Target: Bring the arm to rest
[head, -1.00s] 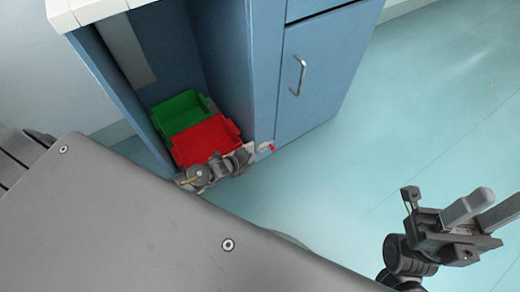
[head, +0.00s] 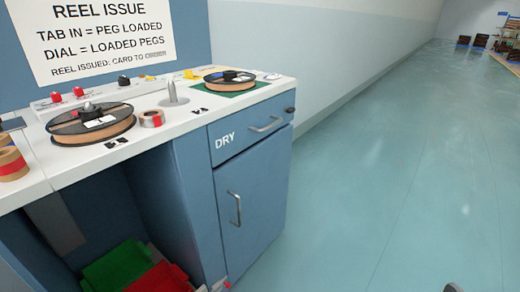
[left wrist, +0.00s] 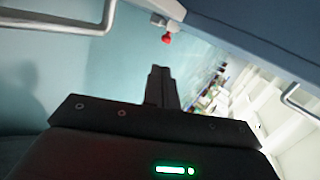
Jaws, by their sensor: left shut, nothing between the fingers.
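My left gripper (left wrist: 160,88) shows in the left wrist view as two dark fingers closed together, with nothing between them. It is out of the head view. Behind it are blurred blue-green surfaces, a metal handle (left wrist: 62,22) at top left and another at right. A small red-tipped part (left wrist: 167,38) shows above the fingers, apart from them. At the bottom edge of the head view, only a small grey tip of what looks like my right arm or gripper (head: 453,287) shows. The rest is cut off, so its jaws cannot be read.
A blue cabinet with a white worktop (head: 225,117) fills the left, carrying reels (head: 92,123) and a metal peg (head: 173,95). A door handle (head: 235,208) sticks out. Green (head: 117,265) and red (head: 163,279) bins sit in the open bay. Floor (head: 390,190) at right is clear.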

